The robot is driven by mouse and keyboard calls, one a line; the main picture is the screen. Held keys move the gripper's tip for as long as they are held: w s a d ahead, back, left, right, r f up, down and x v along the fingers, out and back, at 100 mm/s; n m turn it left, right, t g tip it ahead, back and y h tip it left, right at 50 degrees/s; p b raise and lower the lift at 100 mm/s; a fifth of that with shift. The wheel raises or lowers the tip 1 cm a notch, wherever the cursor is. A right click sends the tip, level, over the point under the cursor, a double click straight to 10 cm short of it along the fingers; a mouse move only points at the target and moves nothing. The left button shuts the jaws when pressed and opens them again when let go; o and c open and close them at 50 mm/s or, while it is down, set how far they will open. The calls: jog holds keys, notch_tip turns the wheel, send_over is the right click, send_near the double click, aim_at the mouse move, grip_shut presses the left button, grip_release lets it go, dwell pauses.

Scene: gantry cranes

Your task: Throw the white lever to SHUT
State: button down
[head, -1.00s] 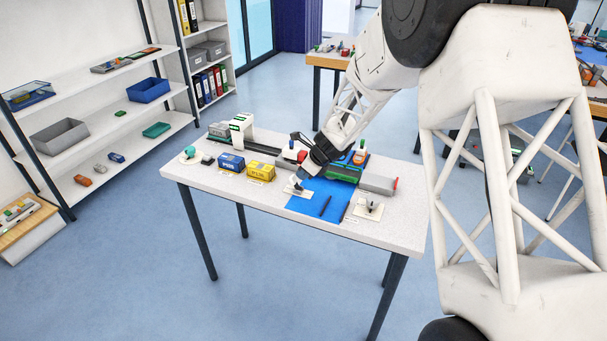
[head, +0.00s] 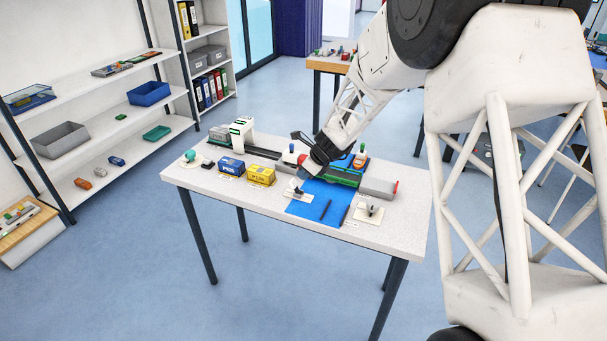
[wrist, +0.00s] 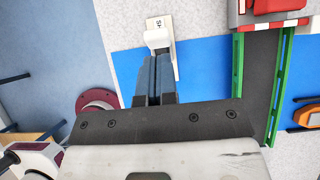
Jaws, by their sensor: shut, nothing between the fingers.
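The white lever (wrist: 157,37) shows in the wrist view just beyond my fingertips, on a narrow pale plate (wrist: 177,66) with a partly visible printed label at its far end. My gripper (wrist: 157,56) is shut and empty, its two dark fingers side by side. Its tips are at or right against the lever; I cannot tell if they touch. In the head view my gripper (head: 300,183) is low over the lever's plate (head: 291,195), at the left edge of the blue mat. The gripper partly hides the lever there, so its exact angle is unclear.
A track with a red-ended grey block (head: 379,188) runs behind the blue mat (head: 318,200). A yellow box (head: 261,174) and a blue box (head: 231,166) stand to the left. Another plate with a small lever (head: 369,211) is at right. A white gantry (head: 242,133) stands at the back left.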

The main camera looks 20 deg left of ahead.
jog(key=d+r, duration=0.3)
jog(key=r, duration=0.6)
jog(key=shift+d, duration=0.15)
jog(key=shift+r, duration=0.1)
dwell(0.4)
jog(key=s+d+r+n+t+h, duration=0.1)
jog(key=s+d+r+n, duration=0.3)
jog(key=d, duration=0.5)
jog(key=s+d+r+n+h, duration=0.1)
jog(key=s+d+r+n, duration=0.1)
jog(key=s+d+r, duration=0.6)
jog(key=s+d+r+n+t+h, duration=0.1)
jog(key=s+d+r+n, duration=0.15)
jog(key=d, duration=0.85)
jog(key=s+d+n+h, duration=0.2)
jog(key=s+d+n, duration=0.2)
jog(key=s+d, duration=0.6)
jog(key=s+d+n+h, duration=0.2)
jog(key=s+d+n, duration=0.3)
jog(key=s+d, duration=0.6)
jog(key=s, duration=0.6)
jog(key=shift+s+f+t, duration=0.15)
jog(key=shift+f+t, duration=0.15)
